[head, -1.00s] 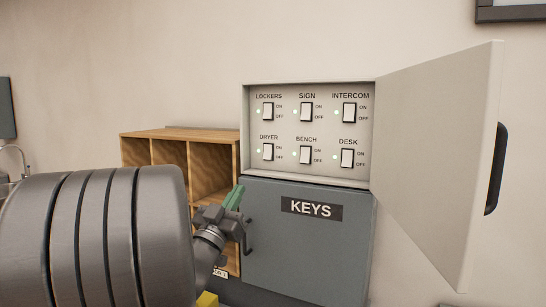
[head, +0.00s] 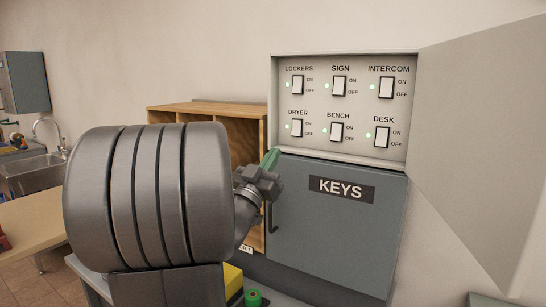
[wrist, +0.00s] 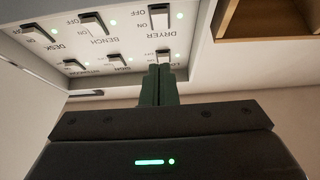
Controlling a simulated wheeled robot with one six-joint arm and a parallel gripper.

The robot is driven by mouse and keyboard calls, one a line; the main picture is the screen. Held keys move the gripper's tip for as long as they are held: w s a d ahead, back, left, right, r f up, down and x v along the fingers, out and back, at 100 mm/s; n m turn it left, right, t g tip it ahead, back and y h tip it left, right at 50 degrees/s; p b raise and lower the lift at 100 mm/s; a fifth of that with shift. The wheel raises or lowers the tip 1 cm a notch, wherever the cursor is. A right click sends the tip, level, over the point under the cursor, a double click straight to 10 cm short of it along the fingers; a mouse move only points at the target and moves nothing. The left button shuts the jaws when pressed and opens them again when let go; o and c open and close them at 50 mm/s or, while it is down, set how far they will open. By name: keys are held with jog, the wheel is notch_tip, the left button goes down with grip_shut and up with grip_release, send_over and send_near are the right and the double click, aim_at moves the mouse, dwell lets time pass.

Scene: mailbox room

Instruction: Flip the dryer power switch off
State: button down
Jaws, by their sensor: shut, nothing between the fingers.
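The dryer switch (head: 297,128) is a white rocker in a black frame, lower left on the switch panel (head: 318,105). A green light glows beside it, and its upper half looks pressed toward ON, though this is small. My gripper (head: 271,158) has green fingers, shut and empty, below and slightly left of the dryer switch in the head view. In the wrist view, the fingers (wrist: 160,70) point toward the panel and overlap part of its picture. I see no clear contact with the switch.
The bench switch (head: 337,132) and lockers switch (head: 298,85) are closest to the dryer switch. The panel's door (head: 480,130) stands open at right. A grey KEYS cabinet (head: 335,235) sits below. Wooden cubbies (head: 165,112) stand left, and a sink (head: 35,175) is farther left.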

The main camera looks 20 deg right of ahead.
aim_at(297, 131)
jog(key=shift+w+d+r+p, duration=0.45)
jog(key=shift+w+d+r, duration=0.05)
jog(key=shift+w+d, duration=0.65)
jog(key=shift+w+d+r+p, duration=0.5)
jog(key=shift+w+d, duration=0.5)
jog(key=shift+d, duration=0.3)
jog(key=shift+w+d+r+p, duration=0.4)
jog(key=shift+w+d+r, duration=0.1)
jog(key=shift+w+d, duration=0.65)
jog(key=shift+f, duration=0.1)
jog(key=b, duration=0.3)
jog(key=shift+w+d+f+t+h, duration=0.15)
jog(key=shift+d+f+t+h, duration=0.15)
jog(key=shift+f, duration=0.1)
jog(key=shift+r, duration=0.35)
jog(key=shift+f, duration=0.1)
